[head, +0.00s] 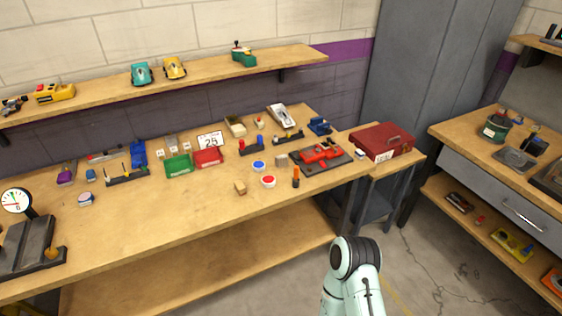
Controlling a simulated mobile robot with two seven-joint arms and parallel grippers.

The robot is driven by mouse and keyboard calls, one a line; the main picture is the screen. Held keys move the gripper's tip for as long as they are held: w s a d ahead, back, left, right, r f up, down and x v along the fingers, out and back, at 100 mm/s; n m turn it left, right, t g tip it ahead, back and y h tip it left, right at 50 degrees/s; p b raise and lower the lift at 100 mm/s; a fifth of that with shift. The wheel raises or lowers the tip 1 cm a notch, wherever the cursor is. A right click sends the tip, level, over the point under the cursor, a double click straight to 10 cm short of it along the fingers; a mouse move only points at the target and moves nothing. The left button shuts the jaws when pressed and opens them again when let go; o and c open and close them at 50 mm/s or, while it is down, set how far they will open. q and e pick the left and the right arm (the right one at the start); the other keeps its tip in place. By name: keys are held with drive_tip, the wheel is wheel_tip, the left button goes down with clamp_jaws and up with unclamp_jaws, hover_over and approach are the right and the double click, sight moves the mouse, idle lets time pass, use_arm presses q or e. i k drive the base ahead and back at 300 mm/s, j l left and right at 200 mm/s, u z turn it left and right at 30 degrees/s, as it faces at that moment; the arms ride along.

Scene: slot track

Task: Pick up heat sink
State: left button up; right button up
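I cannot make out with certainty which object is the heat sink at this distance. Candidates on the workbench (140,225) are a small grey-brown block (281,160) left of the red-and-black tool tray, a blue part (319,125) at the back right, and a taller blue part (138,153) at the left. All stand apart from my arms. One of my arm links shows at the bottom, right of centre, over the floor. Neither gripper is in view.
A red toolbox (383,141) stands on a side stand right of the bench. A drawer bench (480,185) stands at the right. The bench's front middle is clear.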

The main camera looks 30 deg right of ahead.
sight(282, 160)
drive_tip(key=i+l+u, duration=0.1)
drive_tip(key=l+u, duration=0.2)
drive_tip(key=l, duration=0.6)
drive_tip(key=l+u, duration=0.35)
drive_tip(key=l, duration=0.6)
